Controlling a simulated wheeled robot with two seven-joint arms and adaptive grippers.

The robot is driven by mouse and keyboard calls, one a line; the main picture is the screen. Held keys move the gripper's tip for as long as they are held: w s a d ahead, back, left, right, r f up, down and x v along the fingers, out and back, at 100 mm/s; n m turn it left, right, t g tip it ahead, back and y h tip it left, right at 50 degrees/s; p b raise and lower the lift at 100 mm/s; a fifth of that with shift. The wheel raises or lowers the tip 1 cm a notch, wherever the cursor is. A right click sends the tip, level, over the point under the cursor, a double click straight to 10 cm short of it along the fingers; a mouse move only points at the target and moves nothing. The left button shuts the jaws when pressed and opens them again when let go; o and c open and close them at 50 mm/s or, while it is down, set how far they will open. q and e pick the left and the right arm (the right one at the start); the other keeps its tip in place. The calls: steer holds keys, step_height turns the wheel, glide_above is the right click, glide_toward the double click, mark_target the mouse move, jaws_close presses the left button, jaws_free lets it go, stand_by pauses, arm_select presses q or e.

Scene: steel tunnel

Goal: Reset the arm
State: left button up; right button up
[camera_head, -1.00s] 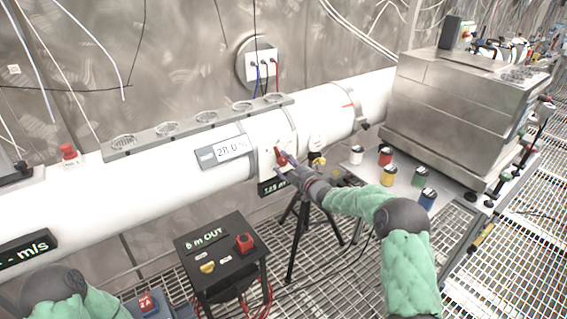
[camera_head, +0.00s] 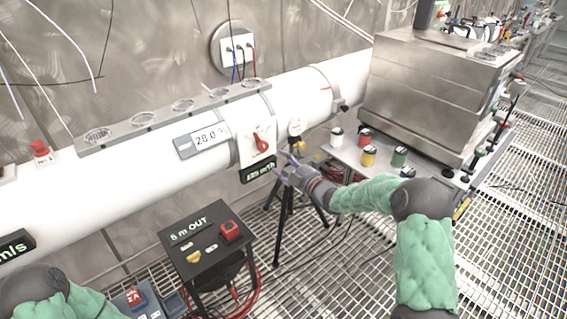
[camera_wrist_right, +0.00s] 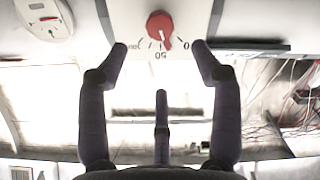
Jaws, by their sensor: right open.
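My right gripper (camera_head: 287,165) is open and empty, just to the right of and below a red knob (camera_head: 262,142) on a white plate on the big white pipe. In the right wrist view the knob (camera_wrist_right: 160,25) sits beyond the spread fingers (camera_wrist_right: 160,60), with a dial marked 0 and 50 under it. The fingers are apart from the knob. My right arm (camera_head: 380,195) reaches in from the lower right in a green sleeve. Of my left arm only the green sleeve and a grey joint (camera_head: 40,290) show at the lower left; its gripper is out of view.
The white pipe (camera_head: 110,190) crosses the view, with a readout (camera_head: 200,139) on it. Below stand a black box on legs (camera_head: 205,245) with a red button and a tripod (camera_head: 285,215). Several coloured cans and a steel cabinet (camera_head: 435,90) are on the right.

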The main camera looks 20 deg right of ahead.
steer(key=s+a+f+m+g+h, duration=0.1)
steer(key=s+a+f+m+g, duration=0.3)
steer(key=f, duration=0.5)
steer(key=s+a+f+m+g, duration=0.1)
steer(key=s+a+f, duration=0.2)
steer(key=s+f, duration=0.45)
steer(key=s+a+f+m+g+h, duration=0.1)
steer(key=s+a+f+m+g, duration=0.2)
steer(key=f, duration=0.7)
steer(key=s+a+f+m+g, duration=0.1)
steer(key=s+a+f+g, duration=0.1)
steer(key=s, duration=0.7)
steer(key=s+a+f+m+g, duration=0.2)
steer(key=s+f, duration=0.3)
steer(key=s, duration=0.4)
steer(key=s+a+f+m+g, duration=0.1)
steer(key=s+a+f+g, duration=0.2)
steer(key=s, duration=0.6)
steer(key=shift+s+a+f+m+g, duration=0.3)
steer(key=shift+s+g, duration=0.1)
steer(key=shift+g, duration=0.4)
